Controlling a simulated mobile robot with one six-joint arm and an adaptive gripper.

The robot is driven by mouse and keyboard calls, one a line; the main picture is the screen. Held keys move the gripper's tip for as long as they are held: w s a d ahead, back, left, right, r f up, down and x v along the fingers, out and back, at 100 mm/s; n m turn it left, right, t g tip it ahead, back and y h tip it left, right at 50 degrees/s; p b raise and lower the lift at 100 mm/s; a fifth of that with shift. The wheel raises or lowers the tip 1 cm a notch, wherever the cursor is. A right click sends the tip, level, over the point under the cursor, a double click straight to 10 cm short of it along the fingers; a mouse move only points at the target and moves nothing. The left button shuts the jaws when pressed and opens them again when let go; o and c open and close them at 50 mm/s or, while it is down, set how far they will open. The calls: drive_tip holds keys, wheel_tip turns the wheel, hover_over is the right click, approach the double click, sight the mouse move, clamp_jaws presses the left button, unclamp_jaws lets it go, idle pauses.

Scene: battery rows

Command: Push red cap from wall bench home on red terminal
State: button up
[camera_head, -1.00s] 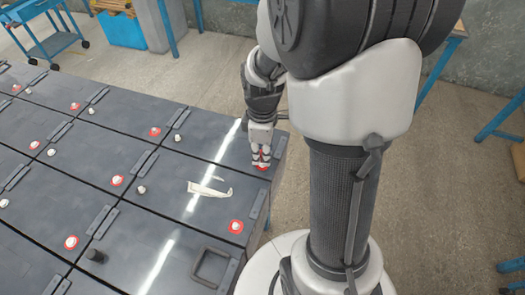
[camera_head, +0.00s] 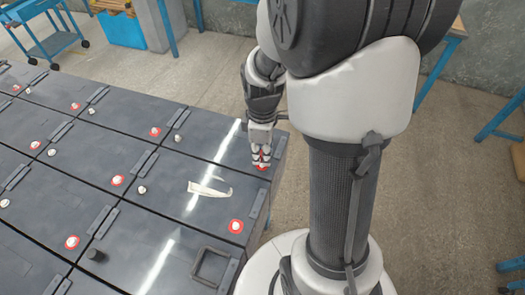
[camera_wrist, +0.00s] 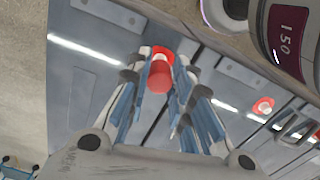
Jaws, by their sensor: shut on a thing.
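The red cap (camera_wrist: 158,82) is between the fingertips of my gripper (camera_wrist: 160,72) in the wrist view, and the gripper is shut on it. A red ring (camera_wrist: 162,52) shows just beyond the cap, around the terminal on the dark battery top (camera_wrist: 95,35). The cap lines up with it, but I cannot tell how far down it sits. The terminal post itself is hidden.
Another red-ringed terminal (camera_head: 236,226) stands on the neighbouring battery. A pale torn strip (camera_head: 210,188), a dark handle (camera_head: 212,265) and a black cap (camera_head: 95,255) are on the battery tops. A blue cart (camera_head: 40,42) stands at the back left. Floor is clear beyond the battery edge.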

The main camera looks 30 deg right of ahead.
drive_tip(key=shift+f+b, duration=1)
drive_tip(key=shift+f, duration=0.45)
idle(1.7)
drive_tip(key=o, duration=0.8)
drive_tip(key=shift+o, duration=0.3)
drive_tip(key=o, duration=0.4)
drive_tip(key=shift+r+p, duration=3)
drive_tip(key=shift+r, duration=0.5)
